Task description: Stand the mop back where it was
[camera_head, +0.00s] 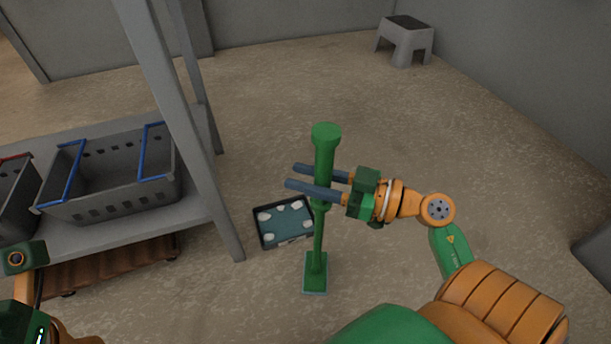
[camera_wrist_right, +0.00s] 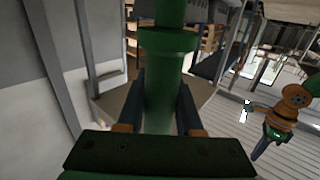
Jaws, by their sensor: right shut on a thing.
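A green mop (camera_head: 318,235) stands upright, with a thick top and a flat green block (camera_head: 315,272) as its foot, low at the floor. I cannot tell whether the foot touches the floor. My right gripper (camera_head: 296,177) comes in from the right and is shut on the mop's thick upper part, with its grey fingers on both sides. In the right wrist view the green mop handle (camera_wrist_right: 160,85) rises between the two dark fingers. Only part of my left arm shows at the lower left of the head view; its gripper fingers are not seen.
A grey shelf (camera_head: 228,215) with grey crates (camera_head: 110,200) stands at left. A dark flat tray (camera_head: 263,236) with pale pieces lies just left of the mop. A grey step stool (camera_head: 405,45) stands at the back. The floor between mop and stool is clear.

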